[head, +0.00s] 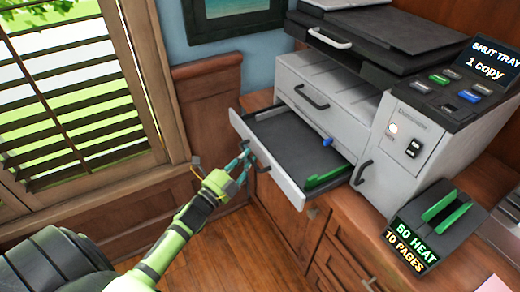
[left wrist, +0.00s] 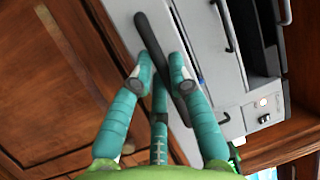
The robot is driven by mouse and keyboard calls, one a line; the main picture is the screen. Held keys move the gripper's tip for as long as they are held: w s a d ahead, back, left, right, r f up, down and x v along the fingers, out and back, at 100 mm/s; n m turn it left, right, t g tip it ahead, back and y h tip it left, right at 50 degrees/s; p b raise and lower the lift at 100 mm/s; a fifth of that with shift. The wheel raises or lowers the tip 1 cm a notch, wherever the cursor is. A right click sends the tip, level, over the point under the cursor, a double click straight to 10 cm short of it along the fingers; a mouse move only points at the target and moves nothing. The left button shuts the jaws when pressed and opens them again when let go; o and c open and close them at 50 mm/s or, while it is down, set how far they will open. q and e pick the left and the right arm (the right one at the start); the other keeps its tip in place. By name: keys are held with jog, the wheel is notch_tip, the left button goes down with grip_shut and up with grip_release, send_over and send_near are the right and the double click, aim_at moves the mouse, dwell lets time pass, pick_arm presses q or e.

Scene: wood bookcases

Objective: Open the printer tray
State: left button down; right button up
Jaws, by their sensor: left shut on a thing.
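The grey printer (head: 340,100) stands on the wooden cabinet. Its lower paper tray (head: 290,140) is pulled well out toward the window side, and its dark, empty bed shows. A blue tab and a green guide sit inside it. My left gripper (head: 246,158) is at the tray's front panel, shut on the dark tray handle (left wrist: 146,32). In the left wrist view, the teal fingers of the gripper (left wrist: 163,78) lie on both sides of the handle bar. The printer's screen (head: 490,60) reads "SHUT TRAY 1 copy". My right gripper is not in view.
A device with green slots (head: 438,215) and a display reading "60 HEAT 10 PAGES" stands on the wooden counter (head: 345,215) at right. A shuttered window (head: 75,110) is at left. Open floor (head: 235,250) lies below the tray.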

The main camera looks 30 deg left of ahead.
pick_arm(q)
jog(key=s+a+p, duration=0.1)
jog(key=s+a, duration=0.4)
jog(key=s, duration=0.4)
jog(key=shift+a, duration=0.15)
jog(key=c, duration=1.4)
grip_release()
jog(key=v, duration=1.2)
jog(key=shift+s, duration=0.1)
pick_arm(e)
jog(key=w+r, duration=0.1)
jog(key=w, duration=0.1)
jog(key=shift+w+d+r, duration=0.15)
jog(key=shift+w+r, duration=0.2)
